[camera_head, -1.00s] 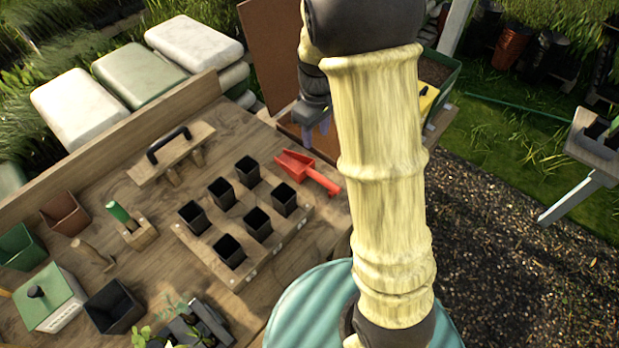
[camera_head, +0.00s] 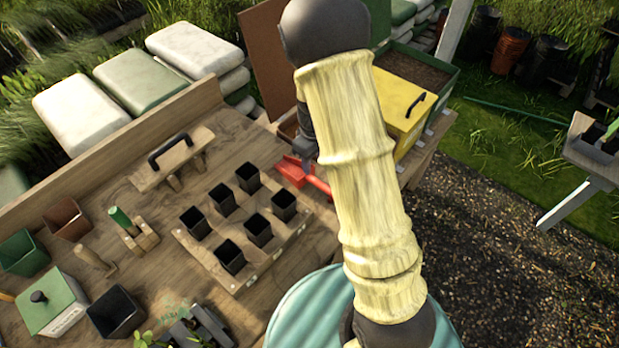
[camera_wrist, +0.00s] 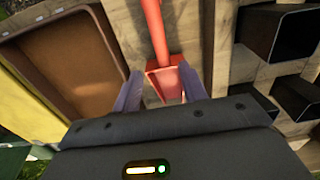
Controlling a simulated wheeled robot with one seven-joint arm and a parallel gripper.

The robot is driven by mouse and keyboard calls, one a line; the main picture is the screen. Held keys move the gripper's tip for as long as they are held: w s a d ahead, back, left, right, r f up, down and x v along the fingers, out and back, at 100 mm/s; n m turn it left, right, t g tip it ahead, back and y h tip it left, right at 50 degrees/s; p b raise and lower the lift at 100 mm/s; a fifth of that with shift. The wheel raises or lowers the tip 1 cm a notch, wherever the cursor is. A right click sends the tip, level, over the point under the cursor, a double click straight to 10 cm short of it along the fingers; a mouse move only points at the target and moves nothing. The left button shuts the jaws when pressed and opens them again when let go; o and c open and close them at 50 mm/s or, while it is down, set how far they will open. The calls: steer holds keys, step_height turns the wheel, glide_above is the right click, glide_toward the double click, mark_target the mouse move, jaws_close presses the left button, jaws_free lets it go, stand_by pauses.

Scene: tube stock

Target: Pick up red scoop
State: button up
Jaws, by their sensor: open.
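The red scoop (camera_head: 291,172) lies on the wooden bench (camera_head: 240,132), to the right of the black pots; my arm hides part of it in the head view. In the wrist view the scoop (camera_wrist: 166,78) has its handle pointing up the picture and its pan between my fingers. My gripper (camera_wrist: 160,88) is open, with one grey finger on each side of the pan and gaps showing between. I cannot tell how high the fingertips are above the bench.
Black pots (camera_head: 248,177) stand in a wooden tray (camera_head: 292,241) left of the scoop; they also show at right in the wrist view (camera_wrist: 275,35). A brown tray (camera_wrist: 60,60) and a yellow box (camera_head: 402,100) are on the other side.

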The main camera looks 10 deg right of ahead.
mark_target(313, 178)
step_height(313, 178, down, 4)
steer(key=shift+r, duration=0.15)
steer(key=shift+p, duration=0.3)
steer(key=shift+s+f, duration=0.1)
steer(key=shift+f, duration=0.25)
steer(key=shift+s+a+f+p, duration=0.1)
steer(key=shift+f+p, duration=0.75)
steer(key=shift+f, duration=1.4)
jaws_close()
